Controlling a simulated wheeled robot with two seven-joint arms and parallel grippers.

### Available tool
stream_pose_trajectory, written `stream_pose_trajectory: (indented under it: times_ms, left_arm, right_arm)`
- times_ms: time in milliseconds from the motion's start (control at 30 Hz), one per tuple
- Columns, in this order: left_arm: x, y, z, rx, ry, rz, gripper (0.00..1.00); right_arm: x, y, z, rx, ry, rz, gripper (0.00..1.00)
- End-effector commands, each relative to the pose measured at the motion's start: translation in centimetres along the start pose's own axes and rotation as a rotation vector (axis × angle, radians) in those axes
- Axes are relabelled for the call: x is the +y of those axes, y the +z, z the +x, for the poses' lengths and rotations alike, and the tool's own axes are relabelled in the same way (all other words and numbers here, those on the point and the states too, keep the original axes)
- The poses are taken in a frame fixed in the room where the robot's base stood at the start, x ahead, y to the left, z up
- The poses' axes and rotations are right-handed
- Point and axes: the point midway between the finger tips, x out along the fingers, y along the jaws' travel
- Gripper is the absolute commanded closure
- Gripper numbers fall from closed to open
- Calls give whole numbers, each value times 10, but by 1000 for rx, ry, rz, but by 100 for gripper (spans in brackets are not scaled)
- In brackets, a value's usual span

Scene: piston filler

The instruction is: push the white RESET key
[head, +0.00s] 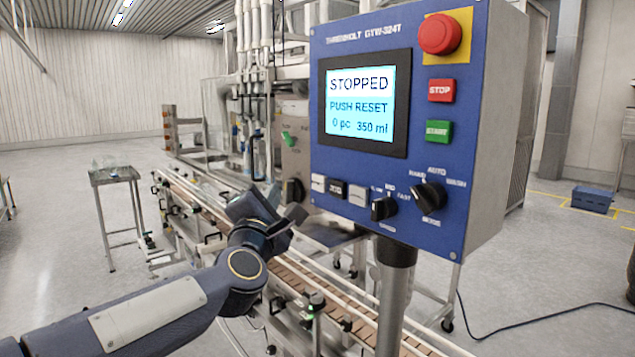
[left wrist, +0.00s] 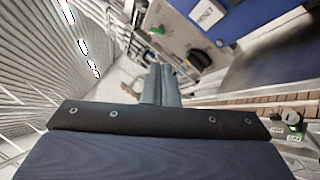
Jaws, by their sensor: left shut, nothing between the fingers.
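The blue control panel (head: 290,60) fills the right half of the head view, and its screen (head: 360,105) reads STOPPED, PUSH RESET, 0 pc, 350 ml. A row of small keys sits low on its left. The leftmost white key (head: 318,183) looks like RESET, but its label is too small to read there.
A grey box with a black knob (head: 292,190) stands just left of the panel, close to my left gripper. A dark key (head: 337,187), another pale key (head: 358,195) and black selector knobs (head: 428,197) are right of RESET. The conveyor (head: 290,277) runs below.

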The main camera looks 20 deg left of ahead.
Motion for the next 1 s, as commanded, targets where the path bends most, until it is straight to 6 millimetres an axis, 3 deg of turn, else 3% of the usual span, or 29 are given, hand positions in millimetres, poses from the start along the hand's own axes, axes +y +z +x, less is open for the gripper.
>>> stream_pose_trajectory:
  times_ms: [300,500,1000]
  left_arm:
    - [-23,25,32,-1,-5,0,100]
    - [-34,34,45,-2,-3,-1,100]
    - [-38,37,50,-1,-1,0,100]
  right_arm:
    - [-8,-8,-17,0,0,0,15]
    - [-7,-8,-16,0,0,0,15]
    - [-8,-8,-16,0,0,0,15]
